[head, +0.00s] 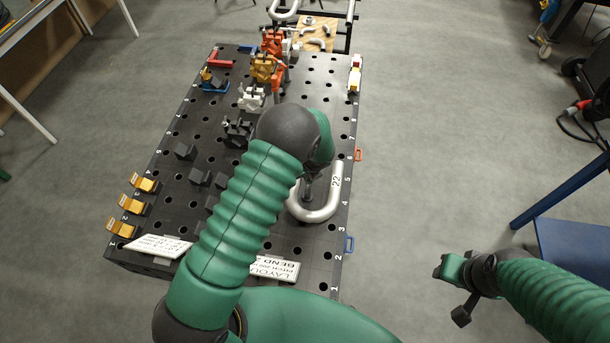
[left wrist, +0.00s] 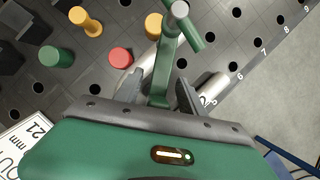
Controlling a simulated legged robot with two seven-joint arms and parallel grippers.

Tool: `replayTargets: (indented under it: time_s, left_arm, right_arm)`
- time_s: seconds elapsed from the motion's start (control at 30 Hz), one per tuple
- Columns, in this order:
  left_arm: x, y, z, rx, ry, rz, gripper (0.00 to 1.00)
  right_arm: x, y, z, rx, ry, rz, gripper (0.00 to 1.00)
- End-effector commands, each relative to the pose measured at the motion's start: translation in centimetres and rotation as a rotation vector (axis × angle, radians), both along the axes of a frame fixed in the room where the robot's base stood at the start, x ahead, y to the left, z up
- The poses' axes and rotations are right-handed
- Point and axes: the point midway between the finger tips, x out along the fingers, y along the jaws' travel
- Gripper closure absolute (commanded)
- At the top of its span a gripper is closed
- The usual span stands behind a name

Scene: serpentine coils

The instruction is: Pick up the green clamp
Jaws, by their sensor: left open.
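The green clamp (left wrist: 164,72) stands in the left wrist view, with a crossbar handle and a pale round end at its top. My left gripper (left wrist: 158,90) is open, its dark fingers either side of the clamp's green body, with gaps showing. A silver pipe (left wrist: 214,88) passes behind the clamp. In the head view my left arm hides the clamp and most of the left gripper; the U-shaped pipe marked 22 (head: 325,203) shows beside it. My right gripper (head: 450,268) is off the table at the right; its jaw opening is unclear.
The black perforated table (head: 180,215) bears yellow blocks (head: 130,204), orange and yellow fixtures (head: 263,68), and white sign plates (head: 160,246). Near the clamp are a red knob (left wrist: 121,58), a green cylinder (left wrist: 56,57) and a yellow peg (left wrist: 85,21). Open floor lies right of the table.

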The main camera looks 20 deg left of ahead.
Motion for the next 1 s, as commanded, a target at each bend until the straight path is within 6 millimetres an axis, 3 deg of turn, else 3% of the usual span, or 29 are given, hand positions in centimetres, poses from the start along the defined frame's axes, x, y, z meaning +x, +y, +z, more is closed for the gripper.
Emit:
replayTargets:
  time_s: [0.03,0.4,1.0]
  left_arm:
    - [-0.03,0.00,-0.01,0.000,0.000,0.000,0.54]
    - [-0.04,-0.03,0.04,0.000,0.000,0.000,1.00]
    - [0.01,-0.05,0.09,-0.001,-0.001,0.000,1.00]
  right_arm:
    - [0.00,0.00,-0.03,0.000,0.000,0.000,0.64]
    - [-0.01,0.00,-0.03,0.000,0.000,0.000,0.64]
    - [-0.01,0.00,-0.02,0.000,0.000,0.000,0.64]
